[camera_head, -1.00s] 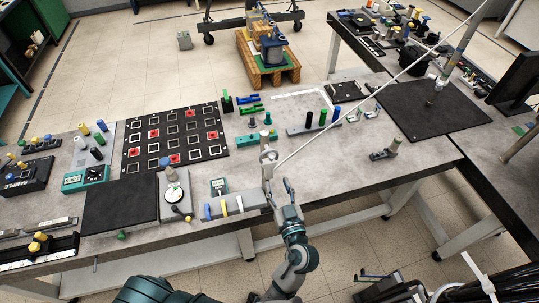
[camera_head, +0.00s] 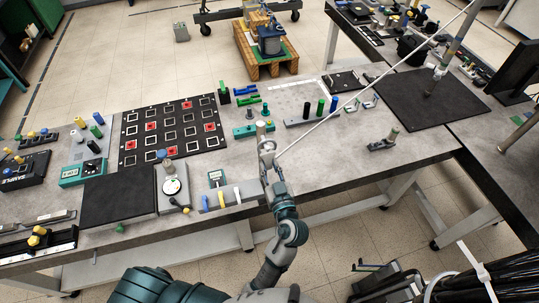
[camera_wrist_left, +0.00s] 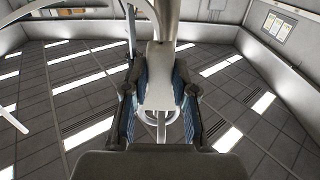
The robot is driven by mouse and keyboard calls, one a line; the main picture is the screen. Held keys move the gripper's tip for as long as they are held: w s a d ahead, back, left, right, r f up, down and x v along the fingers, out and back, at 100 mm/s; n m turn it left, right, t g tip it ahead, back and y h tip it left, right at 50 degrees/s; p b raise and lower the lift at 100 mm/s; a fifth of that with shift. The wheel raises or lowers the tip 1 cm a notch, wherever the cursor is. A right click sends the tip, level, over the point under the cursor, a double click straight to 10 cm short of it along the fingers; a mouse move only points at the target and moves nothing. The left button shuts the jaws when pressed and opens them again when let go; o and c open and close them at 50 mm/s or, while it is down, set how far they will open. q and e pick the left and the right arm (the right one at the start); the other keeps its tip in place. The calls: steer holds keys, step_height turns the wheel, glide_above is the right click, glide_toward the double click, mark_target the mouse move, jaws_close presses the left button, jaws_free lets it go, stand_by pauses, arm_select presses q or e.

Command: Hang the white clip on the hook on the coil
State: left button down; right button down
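My left gripper (camera_head: 268,155) is above the front of the workbench in the head view. In the left wrist view the fingers of my left gripper (camera_wrist_left: 159,95) lie close on both sides of a white clip (camera_wrist_left: 160,75), shut on it. In the head view the clip (camera_head: 265,142) shows small and pale at the fingertips. A blue round body (camera_head: 270,42), which may be the coil, stands on a wooden pallet beyond the bench, well apart from the gripper. I cannot make out its hook. My right gripper is not in view.
The workbench (camera_head: 320,172) carries a black grid board (camera_head: 170,135), dark mats (camera_head: 118,198), meters and coloured pegs. A long thin white rod (camera_head: 375,90) crosses the view from near my gripper to the upper right. Open tiled floor (camera_head: 150,65) lies around the pallet.

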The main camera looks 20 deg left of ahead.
mark_target(270, 160)
arm_select(q)
steer(key=shift+a, duration=0.45)
steer(key=shift+s+d+r, duration=0.35)
steer(key=shift+d+r, duration=0.2)
steer(key=shift+d, duration=0.25)
steer(key=shift+s+r, duration=0.3)
steer(key=shift+r, duration=0.1)
steer(key=shift+s+d+r, duration=0.25)
steer(key=shift+r, duration=0.05)
steer(key=shift+d, duration=0.15)
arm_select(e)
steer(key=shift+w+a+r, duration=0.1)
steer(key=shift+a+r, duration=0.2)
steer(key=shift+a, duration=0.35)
arm_select(q)
steer(key=shift+d, duration=0.1)
